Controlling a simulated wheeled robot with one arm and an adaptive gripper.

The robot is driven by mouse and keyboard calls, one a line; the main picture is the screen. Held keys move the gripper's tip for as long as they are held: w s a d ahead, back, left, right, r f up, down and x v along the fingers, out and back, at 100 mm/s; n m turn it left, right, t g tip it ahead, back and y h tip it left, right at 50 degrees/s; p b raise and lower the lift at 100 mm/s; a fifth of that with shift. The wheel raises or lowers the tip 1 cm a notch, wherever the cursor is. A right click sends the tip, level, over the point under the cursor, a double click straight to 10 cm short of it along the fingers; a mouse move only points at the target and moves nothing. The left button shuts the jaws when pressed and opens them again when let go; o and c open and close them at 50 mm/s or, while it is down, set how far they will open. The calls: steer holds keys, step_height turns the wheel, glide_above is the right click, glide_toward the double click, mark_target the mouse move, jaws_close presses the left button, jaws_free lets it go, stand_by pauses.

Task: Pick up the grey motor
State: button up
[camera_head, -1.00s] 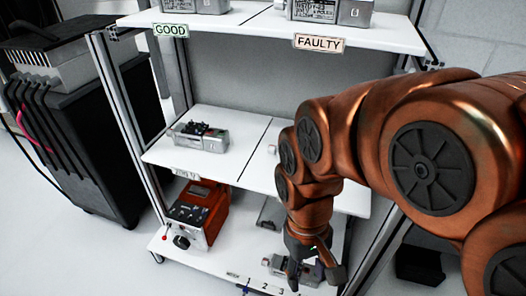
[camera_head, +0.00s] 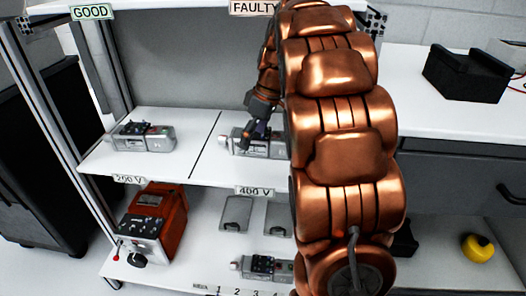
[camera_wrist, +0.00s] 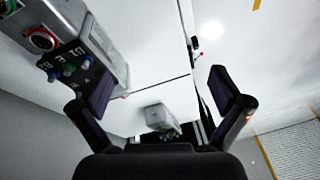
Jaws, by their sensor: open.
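One grey motor (camera_head: 238,146) lies on the right half of the middle shelf, partly hidden by my arm. My gripper (camera_head: 258,132) is right at it in the head view. A second grey motor (camera_head: 143,138) lies on the left half, and a third (camera_head: 266,267) lies on the bottom shelf by the number marks. In the wrist view, my gripper (camera_wrist: 165,88) is open, with nothing between its fingers. A grey motor (camera_wrist: 80,42) with coloured knobs is close beside the left finger. Another grey motor (camera_wrist: 158,117) lies farther off, between the fingers in the picture.
The shelf labels read GOOD (camera_head: 92,12), FAULTY (camera_head: 254,7), 200 V (camera_head: 129,180) and 400 V (camera_head: 254,191). An orange tester (camera_head: 160,215) stands on the bottom shelf. A bench with a black box (camera_head: 468,73) is to the right. Shelf posts stand close by.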

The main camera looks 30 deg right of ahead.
mark_target(260, 141)
steer(key=w+d+n, duration=0.1)
steer(key=d, duration=0.2)
steer(key=w+d+f+n+t+b, duration=0.1)
steer(key=w+d, duration=0.1)
steer(key=d, duration=0.1)
steer(key=w+d+n+b, duration=0.1)
steer(key=w+d, duration=0.1)
steer(key=d, duration=0.1)
steer(key=shift+f+t, duration=0.3)
steer(key=shift+f, duration=0.05)
steer(key=shift+w+b+x, duration=0.15)
steer(key=shift+b+x, duration=0.65)
steer(key=shift+x, duration=1.15)
steer(key=shift+w+b+x, duration=0.1)
steer(key=shift+b+x, duration=0.7)
steer(key=shift+x, duration=1.1)
steer(key=shift+r, duration=0.1)
steer(key=shift+c, duration=0.2)
steer(key=c, duration=1.7)
